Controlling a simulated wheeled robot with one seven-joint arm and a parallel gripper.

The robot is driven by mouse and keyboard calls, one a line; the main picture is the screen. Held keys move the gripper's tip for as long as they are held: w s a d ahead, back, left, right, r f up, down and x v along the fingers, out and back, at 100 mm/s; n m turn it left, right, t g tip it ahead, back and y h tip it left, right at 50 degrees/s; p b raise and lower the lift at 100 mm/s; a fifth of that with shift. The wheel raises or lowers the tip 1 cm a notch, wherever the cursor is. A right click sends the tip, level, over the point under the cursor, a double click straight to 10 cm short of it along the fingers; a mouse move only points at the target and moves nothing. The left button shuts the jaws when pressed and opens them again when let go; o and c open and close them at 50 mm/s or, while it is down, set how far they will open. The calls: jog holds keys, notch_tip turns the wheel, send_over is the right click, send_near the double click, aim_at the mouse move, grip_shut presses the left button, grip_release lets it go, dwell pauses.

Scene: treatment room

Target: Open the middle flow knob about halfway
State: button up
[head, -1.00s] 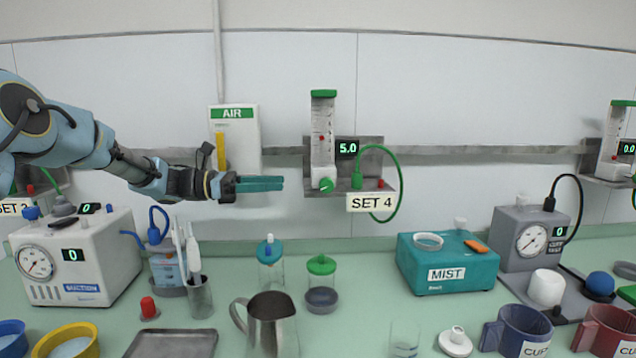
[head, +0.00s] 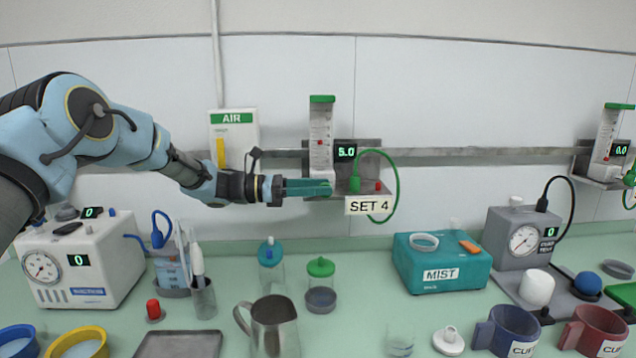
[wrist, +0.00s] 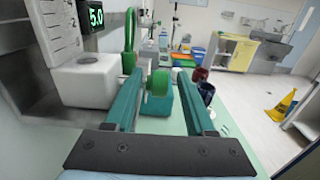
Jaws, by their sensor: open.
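The middle flowmeter (head: 321,140) stands upright on the wall rail above the SET 4 label (head: 369,206). Its display (head: 345,152) reads 5.0, also in the wrist view (wrist: 96,17). My gripper (head: 328,187) reaches in from the left at the base of the flowmeter, and its fingertips cover the knob in the head view. In the wrist view, the green knob (wrist: 158,82) shows between the tips of my open gripper (wrist: 158,75), with a gap visible on each side. The flowmeter's white base block (wrist: 88,80) is left of the left finger.
A green hose (head: 398,185) loops right of the flowmeter. The teal MIST box (head: 443,265) stands on the counter below right. Another flowmeter (head: 605,143) at far right reads 0.0.

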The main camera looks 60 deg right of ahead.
jog(key=shift+s+f, duration=0.1)
jog(key=shift+f, duration=0.05)
grip_shut()
dwell(0.4)
